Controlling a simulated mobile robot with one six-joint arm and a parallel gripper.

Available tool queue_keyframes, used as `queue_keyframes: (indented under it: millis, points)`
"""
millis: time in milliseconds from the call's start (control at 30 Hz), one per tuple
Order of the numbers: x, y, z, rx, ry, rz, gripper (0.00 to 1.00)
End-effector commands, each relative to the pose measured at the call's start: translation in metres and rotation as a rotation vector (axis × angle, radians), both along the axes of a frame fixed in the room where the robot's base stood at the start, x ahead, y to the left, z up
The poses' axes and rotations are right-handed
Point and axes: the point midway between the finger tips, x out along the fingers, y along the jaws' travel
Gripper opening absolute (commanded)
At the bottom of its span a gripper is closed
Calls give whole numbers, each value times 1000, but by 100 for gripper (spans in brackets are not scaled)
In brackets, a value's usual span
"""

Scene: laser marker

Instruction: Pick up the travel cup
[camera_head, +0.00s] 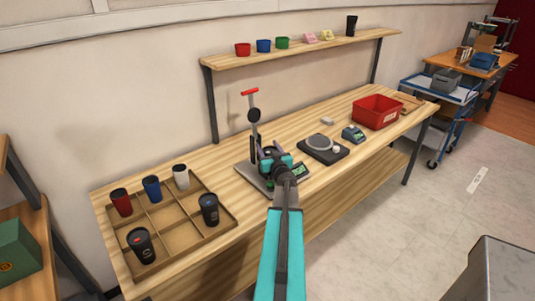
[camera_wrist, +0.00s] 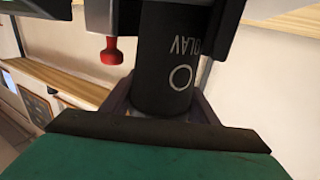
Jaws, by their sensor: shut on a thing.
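A black travel cup (camera_wrist: 166,60) with white lettering and a white ring mark fills the middle of the wrist view. My gripper (camera_wrist: 163,108) is shut on it, with a dark finger on each side of its lower part in the picture. In the head view my gripper (camera_head: 275,160) is at the red-handled press device (camera_head: 253,115) on the workbench. The held cup is mostly hidden there behind my gripper. Whether the cup still touches the device cannot be told.
A divided wooden tray (camera_head: 178,240) with several red, blue, white and black cups stands on the left of the workbench (camera_head: 225,150). A round-plated scale (camera_head: 322,147), a small meter (camera_head: 353,135) and a red bin (camera_head: 377,112) are to the right.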

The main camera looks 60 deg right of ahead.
Motion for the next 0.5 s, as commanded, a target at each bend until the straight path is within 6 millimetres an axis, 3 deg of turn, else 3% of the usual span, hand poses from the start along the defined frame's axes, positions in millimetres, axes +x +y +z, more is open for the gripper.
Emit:
queue_keyframes:
  millis: [267, 500]
  points:
    - [0, 0, 22, -1, -2, 0, 45]
    - [-1, 1, 63, -3, -2, 0, 45]
